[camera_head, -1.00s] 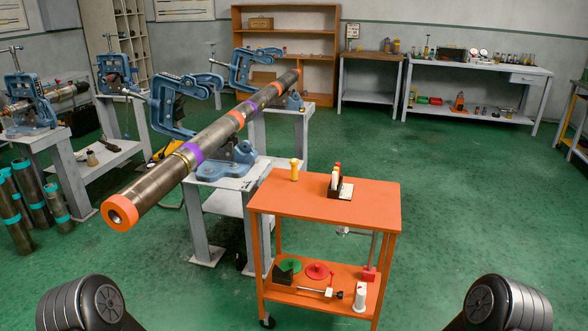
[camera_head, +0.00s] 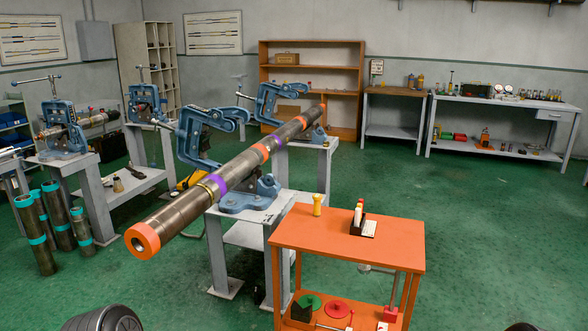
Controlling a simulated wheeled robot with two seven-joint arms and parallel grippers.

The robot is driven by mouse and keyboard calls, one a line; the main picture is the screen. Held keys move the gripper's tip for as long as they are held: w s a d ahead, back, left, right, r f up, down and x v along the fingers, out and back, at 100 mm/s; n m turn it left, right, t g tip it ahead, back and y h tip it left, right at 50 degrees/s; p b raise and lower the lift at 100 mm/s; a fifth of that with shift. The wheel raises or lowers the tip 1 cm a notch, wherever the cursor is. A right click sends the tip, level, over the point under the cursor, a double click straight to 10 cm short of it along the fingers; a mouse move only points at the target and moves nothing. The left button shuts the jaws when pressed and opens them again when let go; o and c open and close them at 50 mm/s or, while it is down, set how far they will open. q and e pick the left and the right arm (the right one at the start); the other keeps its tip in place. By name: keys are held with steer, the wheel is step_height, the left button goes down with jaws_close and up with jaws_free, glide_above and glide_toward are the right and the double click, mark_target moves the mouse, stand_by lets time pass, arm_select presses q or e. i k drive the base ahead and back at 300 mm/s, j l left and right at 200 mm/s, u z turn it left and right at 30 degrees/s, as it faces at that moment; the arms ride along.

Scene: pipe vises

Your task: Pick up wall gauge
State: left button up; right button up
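I cannot tell for sure which item is the wall gauge. On the top of the orange cart (camera_head: 330,257) stand a small yellow item (camera_head: 317,205) and a dark holder (camera_head: 361,221) with light, slim pieces upright in it. On the cart's lower shelf are a red disc (camera_head: 335,309), a green disc (camera_head: 310,301) and a thin rod-like tool (camera_head: 332,327), partly cut off by the bottom edge. Neither gripper shows. Only rounded dark parts of my arms show at the bottom edge, apart from the cart.
A long pipe (camera_head: 185,208) with coloured bands rests in blue vises (camera_head: 252,192) on grey stands, its orange end jutting toward me left of the cart. Short pipes (camera_head: 60,215) stand at left. A grey bench (camera_head: 492,100) is at the back. The floor (camera_head: 500,230) right of the cart is clear.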

mark_target(317, 197)
steer(key=i+j+u, duration=0.4)
steer(key=i, duration=0.45)
steer(key=i+u, duration=0.45)
steer(key=i, duration=0.4)
